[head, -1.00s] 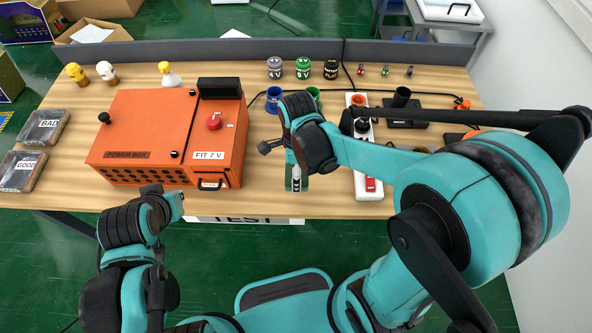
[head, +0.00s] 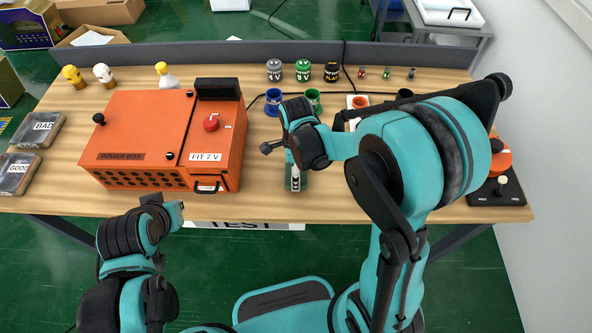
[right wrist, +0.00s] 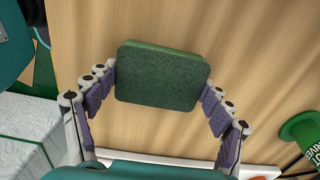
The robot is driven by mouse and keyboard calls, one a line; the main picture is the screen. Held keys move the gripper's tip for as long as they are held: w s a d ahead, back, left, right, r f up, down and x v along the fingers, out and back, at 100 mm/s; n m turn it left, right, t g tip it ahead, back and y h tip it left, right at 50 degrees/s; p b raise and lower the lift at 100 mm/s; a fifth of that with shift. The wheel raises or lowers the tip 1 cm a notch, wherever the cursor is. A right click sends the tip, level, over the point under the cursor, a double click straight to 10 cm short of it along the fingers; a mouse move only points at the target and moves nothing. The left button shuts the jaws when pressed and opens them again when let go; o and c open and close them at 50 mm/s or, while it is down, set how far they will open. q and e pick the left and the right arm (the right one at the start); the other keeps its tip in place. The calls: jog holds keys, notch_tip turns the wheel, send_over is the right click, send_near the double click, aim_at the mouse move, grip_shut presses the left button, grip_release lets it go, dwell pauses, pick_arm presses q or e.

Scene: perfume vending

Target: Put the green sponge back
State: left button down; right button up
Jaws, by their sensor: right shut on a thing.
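The green sponge (right wrist: 162,76) is between the fingertips of my right gripper (right wrist: 162,84) in the right wrist view, with its broad dark face toward the camera. In the head view my right gripper (head: 295,158) is near the table's front edge, right of the orange power box, and a bit of green sponge (head: 303,183) shows around a pale finger. I cannot tell whether the sponge touches the table. My left gripper (head: 172,212) is empty in front of the table below the power box; its finger opening is not clear.
The orange power box (head: 150,140) stands left of my right gripper. A blue cup (head: 273,102) and a green cup (head: 313,99) stand behind it. A black joystick base (head: 497,192) is at the right end. Bare wood (head: 262,180) lies around the gripper.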

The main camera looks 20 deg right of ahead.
jog(key=o, duration=1.1)
jog(key=shift+f, duration=0.15)
jog(key=shift+r, duration=0.2)
notch_tip(320, 180, up, 11)
jog(key=p, duration=0.4)
jog(key=s+d+r+n+t, duration=0.2)
jog(key=s+n, duration=0.3)
jog(key=n, duration=0.5)
jog(key=s+d+r+n+t, duration=0.2)
jog(key=s+r+n+t, duration=0.3)
jog(key=n, duration=0.6)
jog(key=shift+d, duration=0.35)
